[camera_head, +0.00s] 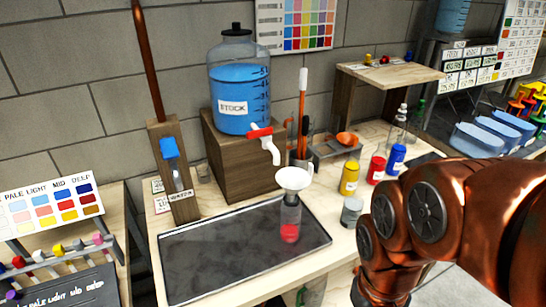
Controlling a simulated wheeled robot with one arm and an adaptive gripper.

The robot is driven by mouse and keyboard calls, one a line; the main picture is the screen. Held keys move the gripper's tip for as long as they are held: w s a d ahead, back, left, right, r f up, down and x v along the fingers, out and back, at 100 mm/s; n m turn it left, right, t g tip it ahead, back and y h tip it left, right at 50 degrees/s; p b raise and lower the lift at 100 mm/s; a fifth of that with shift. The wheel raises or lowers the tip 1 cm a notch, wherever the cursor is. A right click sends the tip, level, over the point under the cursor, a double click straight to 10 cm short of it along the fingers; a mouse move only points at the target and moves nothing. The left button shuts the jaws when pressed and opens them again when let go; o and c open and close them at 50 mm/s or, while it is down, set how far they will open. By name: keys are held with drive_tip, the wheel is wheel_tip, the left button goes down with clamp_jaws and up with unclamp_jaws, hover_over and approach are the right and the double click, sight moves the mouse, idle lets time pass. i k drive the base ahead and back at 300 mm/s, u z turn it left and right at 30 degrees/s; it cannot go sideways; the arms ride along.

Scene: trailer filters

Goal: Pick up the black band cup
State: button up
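I cannot make out a black band on any cup for certain. A small clear cup with a greyish look (352,211) stands on the pale bench, just left of my copper-coloured arm. A clear vessel with red at its bottom (290,222) stands upright on the dark tray, with a white funnel (294,179) on its top. My gripper is not in view; my arm covers the right front of the bench and runs off the lower edge.
The dark tray (215,262) is mostly bare. A blue stock jug (239,92) with a white spout stands on a wooden block behind it. Yellow (350,177), red (376,168) and blue (396,159) bottles stand close behind the greyish cup. A colour-chart stand (50,210) is at left.

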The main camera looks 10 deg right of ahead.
sight(353, 204)
drive_tip(key=z, duration=0.05)
drive_tip(key=k, duration=0.5)
drive_tip(key=z, duration=0.25)
drive_tip(key=i, duration=0.45)
drive_tip(key=z, duration=1.55)
drive_tip(key=k, duration=1.2)
drive_tip(key=u, duration=1.45)
drive_tip(key=i, duration=0.5)
